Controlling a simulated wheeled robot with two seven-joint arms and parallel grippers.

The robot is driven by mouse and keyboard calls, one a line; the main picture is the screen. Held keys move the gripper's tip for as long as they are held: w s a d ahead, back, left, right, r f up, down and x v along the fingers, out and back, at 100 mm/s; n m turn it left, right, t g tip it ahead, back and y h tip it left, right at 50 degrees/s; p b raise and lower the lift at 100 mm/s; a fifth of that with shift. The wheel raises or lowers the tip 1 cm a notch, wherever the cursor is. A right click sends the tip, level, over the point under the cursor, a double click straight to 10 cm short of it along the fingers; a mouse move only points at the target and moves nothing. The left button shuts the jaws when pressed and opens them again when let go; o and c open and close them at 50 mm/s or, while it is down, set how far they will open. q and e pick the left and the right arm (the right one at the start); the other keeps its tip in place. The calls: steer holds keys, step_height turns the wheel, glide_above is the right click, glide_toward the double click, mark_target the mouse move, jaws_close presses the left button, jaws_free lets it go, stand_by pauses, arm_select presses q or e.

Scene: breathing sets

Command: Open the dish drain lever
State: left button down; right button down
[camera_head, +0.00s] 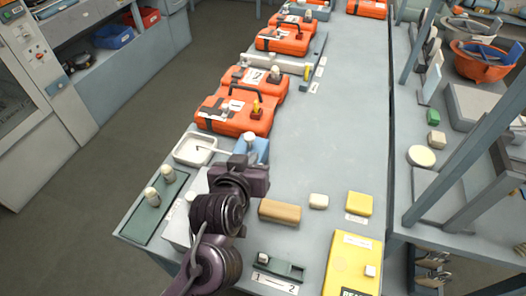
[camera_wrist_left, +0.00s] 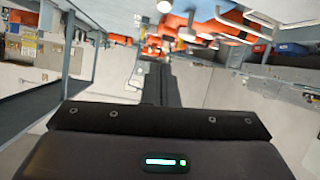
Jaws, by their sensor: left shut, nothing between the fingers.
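A white square dish (camera_head: 195,149) sits near the left edge of the grey bench. A small thin dark and pale part, perhaps its lever (camera_head: 207,149), shows at the dish; its exact position is too small to tell. My left gripper (camera_head: 242,160) is just right of the dish, in front of a blue block with a pale knob (camera_head: 250,141). It is shut and empty; I cannot tell whether it touches anything. In the left wrist view its dark fingers (camera_wrist_left: 161,85) are together. My right gripper is not in view.
A green tray with two pale knobs (camera_head: 151,207) lies left of my arm. Orange cases (camera_head: 235,112) stand behind the dish. A tan block (camera_head: 280,211), a yellow block (camera_head: 359,204) and a yellow board (camera_head: 352,262) lie to the right. The bench's middle right is clear.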

arm_select(q)
steer(key=x, duration=0.9)
steer(key=s+f+p, duration=0.2)
steer(key=s, duration=0.1)
steer(key=shift+s+a+f, duration=0.2)
steer(key=shift+f, duration=0.2)
steer(key=shift+w+d, duration=0.1)
